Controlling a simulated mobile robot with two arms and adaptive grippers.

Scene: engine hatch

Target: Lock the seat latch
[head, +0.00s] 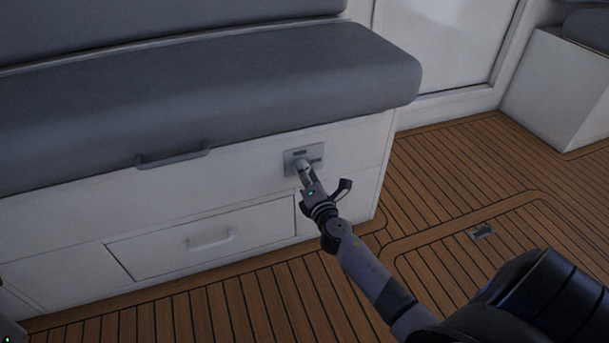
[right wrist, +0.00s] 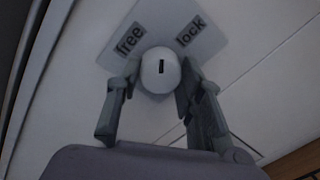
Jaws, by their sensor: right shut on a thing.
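The seat latch is a round pale knob (right wrist: 155,82) with a short dark slot, on a grey plate (right wrist: 210,42) marked "free" and "lock". In the right wrist view the slot stands nearly upright and lines up with the gap between the two words. In the head view the latch plate (head: 291,160) is on the white front of the seat base, below the grey cushion. My right gripper (right wrist: 158,82) is shut on the knob, one finger on each side. In the head view it (head: 303,170) covers part of the plate. Only a bit of my left arm shows at the bottom left corner.
A grey handle (head: 172,158) is at the cushion's front edge, left of the latch. A drawer (head: 150,250) with a white handle (head: 209,240) is below. The wooden floor (head: 420,190) is open to the right, with a floor hatch latch (head: 481,232).

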